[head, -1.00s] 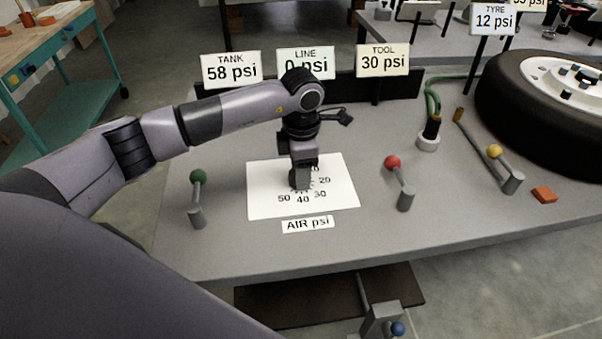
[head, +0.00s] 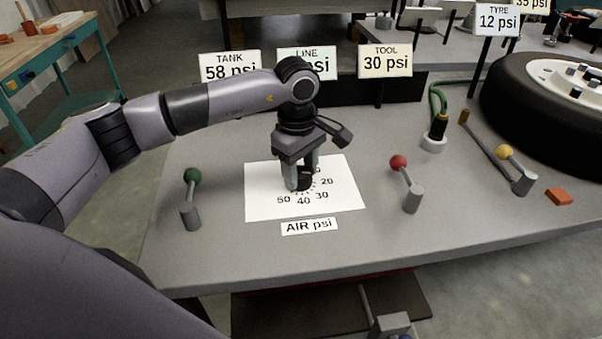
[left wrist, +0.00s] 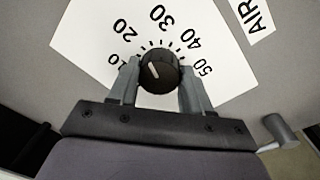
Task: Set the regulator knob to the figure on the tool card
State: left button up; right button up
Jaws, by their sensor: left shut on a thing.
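The regulator knob (head: 306,183) is black and round, with a white pointer line. It sits on a white dial sheet (head: 262,202) marked 10 to 50. My left gripper (head: 303,184) points down with its fingers on both sides of the knob, shut on it. In the left wrist view, the knob (left wrist: 160,74) sits between the fingers (left wrist: 158,90). Its pointer leans to the 10–20 side of the scale; I cannot read the exact value. The tool card (head: 386,61) reads 30 psi.
The TANK card (head: 230,66) reads 58 psi. My arm partly hides the LINE card (head: 322,63). Green-knobbed (head: 192,178), red-knobbed (head: 399,162) and yellow-knobbed (head: 505,152) levers stand around the sheet. A wheel (head: 520,92) lies at right. The AIR psi label (head: 309,226) is in front.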

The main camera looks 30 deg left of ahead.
pick_arm(q)
jog(key=m+b, duration=0.1)
jog(key=m, duration=0.3)
jog(key=shift+r+m, duration=0.1)
jog(key=shift+m, duration=0.2)
dwell(0.3)
jog(key=o, duration=1.1)
jog(key=shift+c, duration=0.2)
jog(key=r, duration=0.7)
jog(key=shift+s+a, duration=0.15)
jog(key=shift+s, duration=0.05)
